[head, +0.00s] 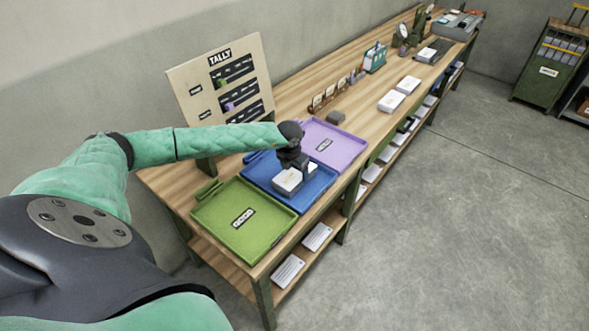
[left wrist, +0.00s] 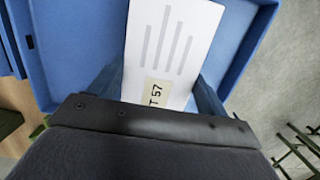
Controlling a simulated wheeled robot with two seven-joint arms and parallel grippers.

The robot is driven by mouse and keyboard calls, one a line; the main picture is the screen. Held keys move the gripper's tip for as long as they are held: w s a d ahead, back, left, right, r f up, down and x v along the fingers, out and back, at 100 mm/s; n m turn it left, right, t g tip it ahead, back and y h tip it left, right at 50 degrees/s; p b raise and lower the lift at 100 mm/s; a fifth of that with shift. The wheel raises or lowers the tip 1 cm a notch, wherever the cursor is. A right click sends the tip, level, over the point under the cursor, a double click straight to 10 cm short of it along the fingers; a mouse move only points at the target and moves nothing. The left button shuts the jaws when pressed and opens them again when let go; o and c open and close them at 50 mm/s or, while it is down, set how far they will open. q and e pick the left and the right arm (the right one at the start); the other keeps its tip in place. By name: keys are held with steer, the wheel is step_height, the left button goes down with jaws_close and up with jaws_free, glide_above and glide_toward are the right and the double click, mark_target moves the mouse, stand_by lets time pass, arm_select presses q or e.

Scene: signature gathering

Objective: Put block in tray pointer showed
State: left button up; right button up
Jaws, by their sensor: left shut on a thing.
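My left gripper (head: 296,168) is over the blue tray (head: 314,190), shut on a white block (head: 286,181). I cannot tell whether the block touches the tray floor. The green tray (head: 265,240) is nearer on the left and the purple tray (head: 348,148) is farther on the right; both look empty apart from their labels. My right gripper is not in view.
A tally board (head: 200,78) with dark strips stands behind the trays. A small grey object (head: 336,117) lies beyond the purple tray. White stacks (head: 391,101), a teal holder (head: 375,58) and other items stand farther along the bench.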

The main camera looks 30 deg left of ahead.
mark_target(295, 173)
arm_select(q)
steer(key=shift+f, duration=0.25)
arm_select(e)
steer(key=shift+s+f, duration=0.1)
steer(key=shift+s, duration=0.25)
arm_select(q)
steer(key=shift+f, duration=0.1)
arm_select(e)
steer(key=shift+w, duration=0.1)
arm_select(q)
steer(key=o, duration=1.2)
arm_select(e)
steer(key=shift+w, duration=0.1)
arm_select(q)
steer(key=shift+o, duration=0.2)
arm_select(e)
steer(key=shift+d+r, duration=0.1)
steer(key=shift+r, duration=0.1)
